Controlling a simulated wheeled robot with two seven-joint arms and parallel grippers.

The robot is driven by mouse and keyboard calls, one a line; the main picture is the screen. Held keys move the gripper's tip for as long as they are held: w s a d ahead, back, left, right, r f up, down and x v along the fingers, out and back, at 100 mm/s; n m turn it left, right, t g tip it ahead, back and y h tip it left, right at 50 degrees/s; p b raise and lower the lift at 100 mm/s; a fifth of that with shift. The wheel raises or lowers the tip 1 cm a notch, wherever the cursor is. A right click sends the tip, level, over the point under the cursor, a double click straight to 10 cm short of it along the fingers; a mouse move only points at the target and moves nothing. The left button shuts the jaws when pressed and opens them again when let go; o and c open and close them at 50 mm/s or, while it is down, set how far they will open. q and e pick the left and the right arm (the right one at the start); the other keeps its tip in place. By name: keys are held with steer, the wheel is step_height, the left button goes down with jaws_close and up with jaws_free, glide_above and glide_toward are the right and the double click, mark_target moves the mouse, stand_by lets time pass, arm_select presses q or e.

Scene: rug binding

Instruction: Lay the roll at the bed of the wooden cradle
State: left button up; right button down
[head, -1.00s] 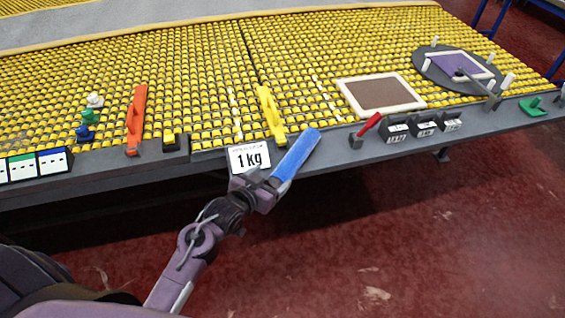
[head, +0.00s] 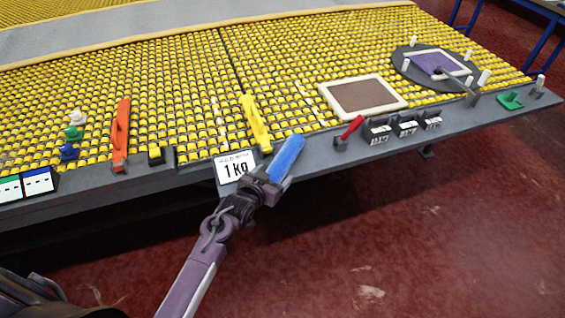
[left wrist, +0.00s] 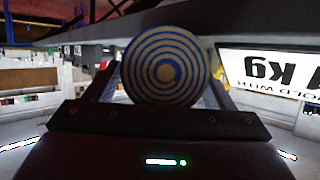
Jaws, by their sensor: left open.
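The roll (head: 285,157) is a blue cylinder lying slantwise at the table's front edge, right of the 1 kg sign. In the left wrist view its round end (left wrist: 166,68) shows a blue and tan spiral. My left gripper (head: 268,184) is at the roll's near end, with its jaws open. In the left wrist view the left gripper's fingers (left wrist: 163,90) stand on either side of the roll's end; I cannot tell whether they touch it. What lies under the roll is hidden. I cannot make out a wooden cradle for certain. My right gripper is not in view.
A yellow tool (head: 255,124) lies behind the roll, and a red-handled item (head: 349,132) stands to the right. An orange tool (head: 121,135) is farther left. The floor in front of the table is open.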

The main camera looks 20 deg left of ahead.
arm_select(q)
steer(key=c, duration=1)
steer(key=shift+c, duration=1.1)
steer(key=shift+r, duration=0.15)
